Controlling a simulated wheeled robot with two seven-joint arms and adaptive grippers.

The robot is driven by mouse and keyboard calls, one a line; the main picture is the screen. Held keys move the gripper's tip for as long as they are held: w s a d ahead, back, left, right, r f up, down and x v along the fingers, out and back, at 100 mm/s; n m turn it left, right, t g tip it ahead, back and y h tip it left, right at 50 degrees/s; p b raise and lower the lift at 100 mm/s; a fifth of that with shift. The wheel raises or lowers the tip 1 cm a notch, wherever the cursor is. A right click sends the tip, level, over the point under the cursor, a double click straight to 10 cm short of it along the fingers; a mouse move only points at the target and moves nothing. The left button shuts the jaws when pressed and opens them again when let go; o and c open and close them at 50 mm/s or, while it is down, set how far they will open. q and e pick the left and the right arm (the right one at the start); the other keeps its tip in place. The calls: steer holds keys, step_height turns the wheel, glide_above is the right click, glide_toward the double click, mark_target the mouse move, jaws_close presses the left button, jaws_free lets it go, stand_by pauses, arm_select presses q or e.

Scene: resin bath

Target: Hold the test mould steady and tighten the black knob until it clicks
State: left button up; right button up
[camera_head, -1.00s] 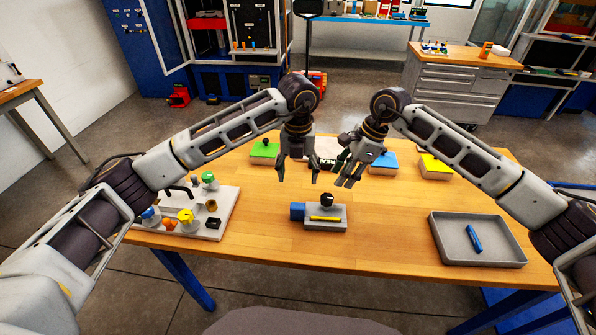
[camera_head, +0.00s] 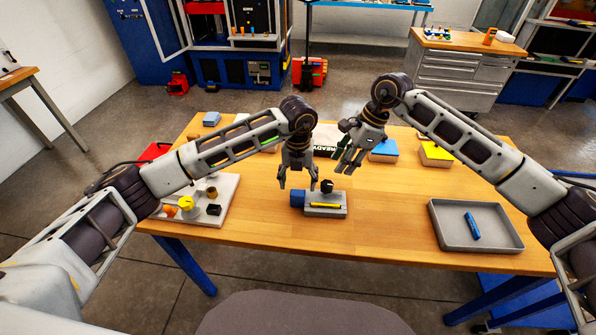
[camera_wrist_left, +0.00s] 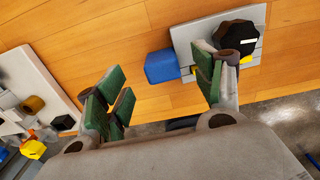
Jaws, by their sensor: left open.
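The test mould (camera_head: 326,211) is a grey block on the table with a blue end piece (camera_head: 297,199) at its left, a yellow strip on its front and a black knob (camera_head: 326,186) on top. My left gripper (camera_head: 297,183) is open and empty, just above and behind the blue end. In the left wrist view its green-padded fingers (camera_wrist_left: 160,100) stand apart, with the blue piece (camera_wrist_left: 168,66) beyond the gap and the black knob (camera_wrist_left: 236,36) partly behind the right finger. My right gripper (camera_head: 345,168) is open and empty, behind and right of the knob.
A grey tray (camera_head: 440,235) with a blue pen-like item (camera_head: 472,226) lies at the right. A light board (camera_head: 222,207) with small coloured parts is at the left, partly behind my left arm. Blue (camera_head: 384,152) and yellow (camera_head: 436,156) blocks stand at the back. The front middle is clear.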

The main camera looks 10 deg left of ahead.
mark_target(298, 190)
arm_select(q)
steer(key=shift+f, duration=2.55)
steer(key=shift+c, duration=0.4)
steer(key=c, duration=1.4)
steer(key=shift+o, duration=0.2)
